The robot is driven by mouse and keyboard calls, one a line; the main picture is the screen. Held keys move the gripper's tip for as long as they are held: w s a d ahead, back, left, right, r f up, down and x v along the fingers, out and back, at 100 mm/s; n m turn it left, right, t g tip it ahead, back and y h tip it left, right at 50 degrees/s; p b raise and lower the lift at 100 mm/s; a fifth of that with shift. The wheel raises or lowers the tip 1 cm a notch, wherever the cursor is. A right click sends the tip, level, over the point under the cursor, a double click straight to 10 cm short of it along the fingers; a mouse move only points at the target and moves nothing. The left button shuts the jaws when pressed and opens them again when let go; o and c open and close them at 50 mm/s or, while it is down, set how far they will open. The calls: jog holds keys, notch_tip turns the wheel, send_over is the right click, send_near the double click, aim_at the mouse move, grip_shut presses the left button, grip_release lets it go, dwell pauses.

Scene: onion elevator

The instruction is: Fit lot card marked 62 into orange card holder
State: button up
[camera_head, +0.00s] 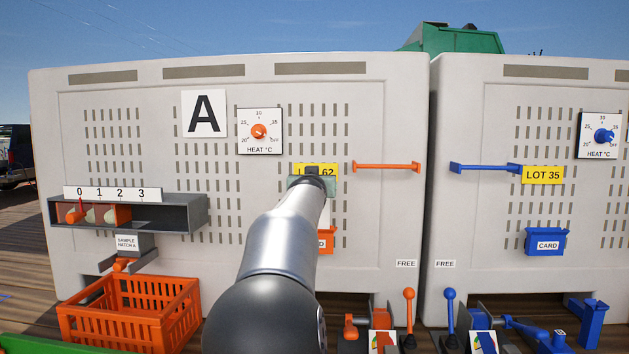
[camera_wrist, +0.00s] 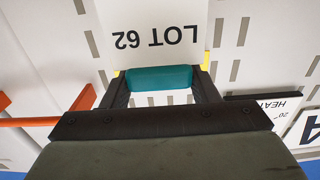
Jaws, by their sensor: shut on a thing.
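My gripper (camera_head: 313,178) is shut on the teal grip (camera_wrist: 160,78) of the white lot card (camera_wrist: 155,30), in front of the panel marked A. The card reads LOT 62, upside down in the wrist view. In the head view a white strip of the card (camera_head: 325,214) shows below my gripper, beside my arm. The orange card holder (camera_head: 329,240) is directly below it, mostly hidden behind my arm. I cannot tell whether the card's lower edge is above, in front of or inside the holder.
A yellow LOT 62 sign (camera_head: 300,168) is behind my gripper. An orange bar (camera_head: 386,166) sticks out to its right. The heat dial (camera_head: 259,131) is up left. An orange crate (camera_head: 130,312) and orange lever (camera_head: 408,318) stand lower down. A blue card holder (camera_head: 546,242) is on the right panel.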

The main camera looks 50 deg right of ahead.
jog(key=shift+f+b, duration=2.2)
jog(key=shift+f, duration=0.2)
jog(key=o, duration=1.1)
jog(key=shift+a, duration=0.1)
jog(key=shift+b+v, duration=8.6)
jog(key=shift+b, duration=1.3)
